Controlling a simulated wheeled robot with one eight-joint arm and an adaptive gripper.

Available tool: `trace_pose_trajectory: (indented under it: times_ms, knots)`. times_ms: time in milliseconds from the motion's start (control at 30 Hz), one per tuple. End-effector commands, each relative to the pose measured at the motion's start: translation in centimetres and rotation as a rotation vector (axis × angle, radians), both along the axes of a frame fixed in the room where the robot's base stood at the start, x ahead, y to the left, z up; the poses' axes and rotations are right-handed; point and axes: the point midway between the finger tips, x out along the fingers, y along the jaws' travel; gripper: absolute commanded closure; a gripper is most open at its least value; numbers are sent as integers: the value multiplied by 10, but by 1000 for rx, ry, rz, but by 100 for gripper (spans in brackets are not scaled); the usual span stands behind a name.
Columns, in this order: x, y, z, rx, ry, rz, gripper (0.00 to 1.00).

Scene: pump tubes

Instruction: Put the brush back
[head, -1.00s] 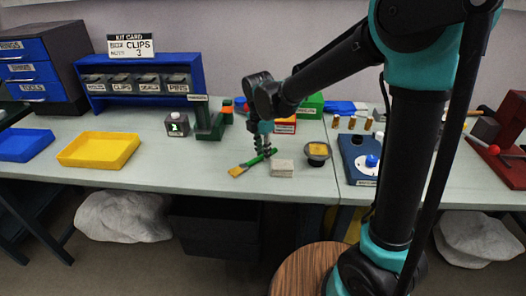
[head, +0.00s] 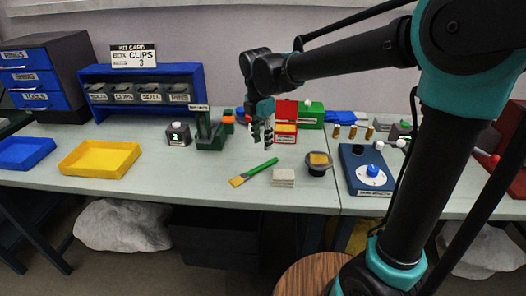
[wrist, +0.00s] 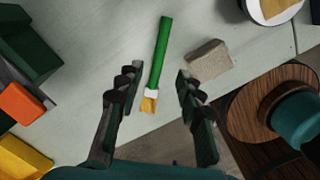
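The brush (head: 254,172), with a green handle, pale collar and yellow bristles, lies on the grey-green table. Its bristles point toward the front left. My gripper (head: 262,138) hangs above the table behind the brush, apart from it. In the wrist view my gripper (wrist: 157,75) has its fingers spread wide, with the brush (wrist: 160,60) showing below and between them. Nothing is held.
A grey block (head: 283,177) lies right of the brush, near a dark cup (head: 319,163). A green stand (head: 210,135) is at the left, beside a small bottle (head: 179,134). A yellow tray (head: 99,159) lies further left. Table between tray and brush is clear.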

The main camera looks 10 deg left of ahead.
Motion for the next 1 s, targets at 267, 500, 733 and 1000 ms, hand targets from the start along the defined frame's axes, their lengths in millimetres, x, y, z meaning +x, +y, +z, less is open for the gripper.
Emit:
trace_pose_trajectory:
  times_ms: [267, 500, 733, 1000]
  knots:
    - [-1, 1, 25, 0, 0, 0, 63]
    - [-1, 1, 26, 0, 0, 0, 63]
    - [-1, 1, 26, 0, 0, 0, 63]
    - [-1, 1, 25, 0, 0, 0, 63]
